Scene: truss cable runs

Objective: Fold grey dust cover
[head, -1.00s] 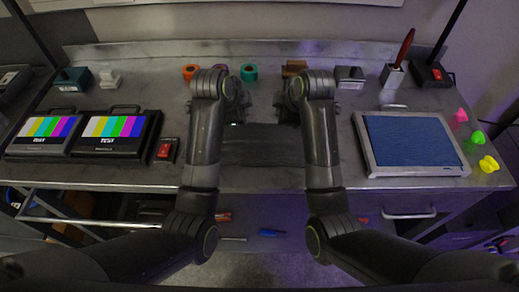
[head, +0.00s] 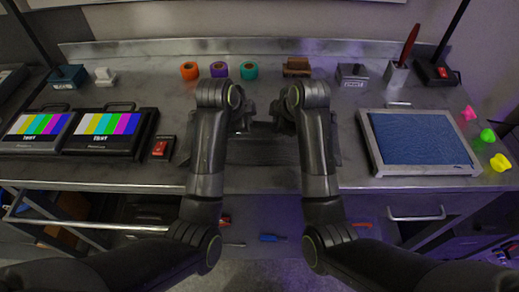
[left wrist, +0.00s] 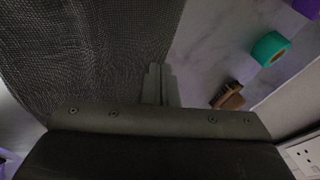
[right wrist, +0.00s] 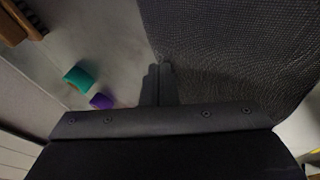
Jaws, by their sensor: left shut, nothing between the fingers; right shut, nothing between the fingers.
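The grey dust cover (head: 262,152) is a dark mesh cloth lying on the metal bench between my two arms. My arms hide parts of it in the head view. The mesh fills the upper left of the left wrist view (left wrist: 85,55) and the upper right of the right wrist view (right wrist: 235,50). My left gripper (head: 246,121) is shut and empty at the cover's far edge; its closed fingertips (left wrist: 160,70) show beside the mesh. My right gripper (head: 277,118) is shut and empty close by, its fingertips (right wrist: 159,68) at the mesh's edge. I cannot tell whether the fingertips touch the cloth.
Orange (head: 189,70), purple (head: 219,69) and teal (head: 249,70) tape rolls and a brown brush (head: 297,67) stand behind the cover. Monitors (head: 104,133) and a red switch box (head: 162,148) are at left. A blue-topped framed panel (head: 420,138) is at right.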

